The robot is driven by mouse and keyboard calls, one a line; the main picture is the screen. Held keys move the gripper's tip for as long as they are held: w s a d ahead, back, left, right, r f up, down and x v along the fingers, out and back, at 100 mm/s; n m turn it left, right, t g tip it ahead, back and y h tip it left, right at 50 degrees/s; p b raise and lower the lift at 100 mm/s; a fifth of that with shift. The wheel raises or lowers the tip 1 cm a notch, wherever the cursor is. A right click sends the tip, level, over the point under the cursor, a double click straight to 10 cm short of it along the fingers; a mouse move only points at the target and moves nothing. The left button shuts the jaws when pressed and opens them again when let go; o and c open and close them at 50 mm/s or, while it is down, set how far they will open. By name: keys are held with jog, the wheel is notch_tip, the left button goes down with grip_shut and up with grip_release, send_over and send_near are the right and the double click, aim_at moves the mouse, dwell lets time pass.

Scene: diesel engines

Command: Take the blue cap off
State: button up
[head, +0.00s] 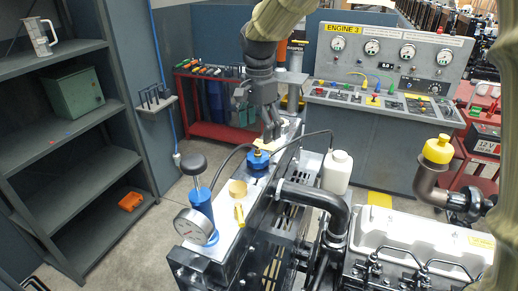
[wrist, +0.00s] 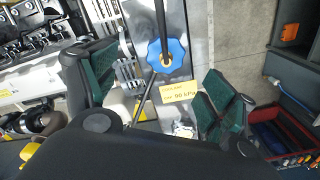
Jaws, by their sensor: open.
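The blue cap (head: 257,160) is a lobed knob on the light metal top of the engine's end housing, left of centre in the head view. In the wrist view the blue cap (wrist: 166,54) shows near the top middle, with a yellow centre and a dark hose or rod by it. My gripper (head: 271,132) is above and slightly behind the cap. In the wrist view my gripper (wrist: 155,85) has its two green-padded fingers wide apart, with nothing between them touching. The cap appears beyond the fingertips, apart from them.
A blue hand pump (head: 201,203) with a gauge (head: 194,226) stands left of the cap, near a brass-coloured cup (head: 238,188). A yellow label (wrist: 179,91) lies beside the cap. A white bottle (head: 337,172) and black hoses are to the right. The control panel (head: 390,65) stands behind.

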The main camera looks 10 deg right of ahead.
aim_at(258, 149)
jog(key=w+f, duration=0.2)
jog(key=f, duration=0.1)
jog(key=shift+w, duration=0.4)
jog(key=shift+f, duration=0.35)
jog(key=shift+s+f, duration=0.35)
jog(key=shift+s, duration=0.75)
jog(key=shift+s+f, duration=0.15)
jog(key=shift+f, duration=0.1)
jog(key=w+f, duration=0.2)
jog(key=f, duration=0.1)
jog(key=shift+s+f, duration=0.15)
jog(key=shift+f, duration=0.05)
jog(key=shift+s+r, duration=0.2)
jog(key=shift+s, duration=0.3)
jog(key=shift+w+a+f, duration=0.1)
jog(key=shift+w+f, duration=0.05)
jog(key=shift+w, duration=0.05)
jog(key=shift+s, duration=0.15)
jog(key=c, duration=0.6)
grip_shut()
